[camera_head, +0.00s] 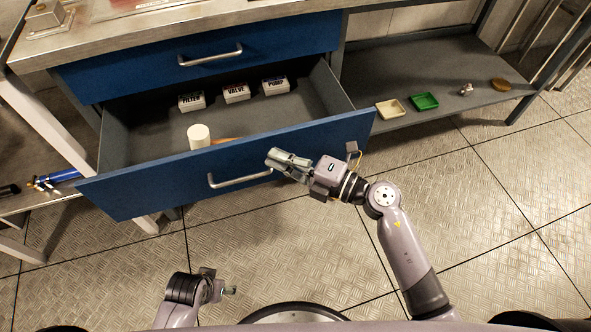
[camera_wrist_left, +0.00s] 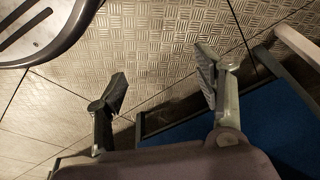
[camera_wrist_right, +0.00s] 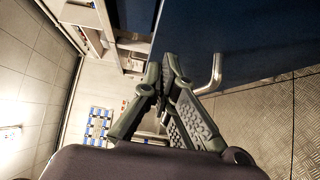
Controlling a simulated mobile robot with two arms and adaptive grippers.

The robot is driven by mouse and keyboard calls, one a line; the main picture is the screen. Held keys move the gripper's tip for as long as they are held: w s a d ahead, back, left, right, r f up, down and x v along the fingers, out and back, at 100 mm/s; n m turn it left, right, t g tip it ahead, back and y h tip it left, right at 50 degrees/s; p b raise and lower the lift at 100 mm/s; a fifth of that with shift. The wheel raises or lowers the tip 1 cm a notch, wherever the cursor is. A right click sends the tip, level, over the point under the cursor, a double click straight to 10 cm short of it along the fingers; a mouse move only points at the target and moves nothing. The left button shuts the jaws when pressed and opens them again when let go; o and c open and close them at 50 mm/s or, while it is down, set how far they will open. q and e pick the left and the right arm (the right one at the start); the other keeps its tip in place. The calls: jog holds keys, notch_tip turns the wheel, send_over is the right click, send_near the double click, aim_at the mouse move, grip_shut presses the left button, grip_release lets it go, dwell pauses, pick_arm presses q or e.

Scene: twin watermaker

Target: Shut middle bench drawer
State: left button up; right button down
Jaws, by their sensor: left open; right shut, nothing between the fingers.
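The middle bench drawer (camera_head: 130,187) has a blue front and is pulled far out under the steel worktop. The handle also shows beside the fingers in the right wrist view (camera_wrist_right: 216,75). My left gripper (camera_wrist_left: 160,90) is open and empty, low and away from the drawer.
A shut blue drawer (camera_head: 130,74) is above the open one. A shelf at the right holds a cream tray (camera_head: 391,109), a green tray (camera_head: 425,101) and small items. Bare floor (camera_head: 480,210) lies in front of the bench.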

pick_arm(q)
jog(key=shift+w+r, duration=0.1)
jog(key=shift+r, duration=0.35)
pick_arm(e)
jog(key=shift+w+a, duration=0.15)
jog(key=shift+w, duration=0.55)
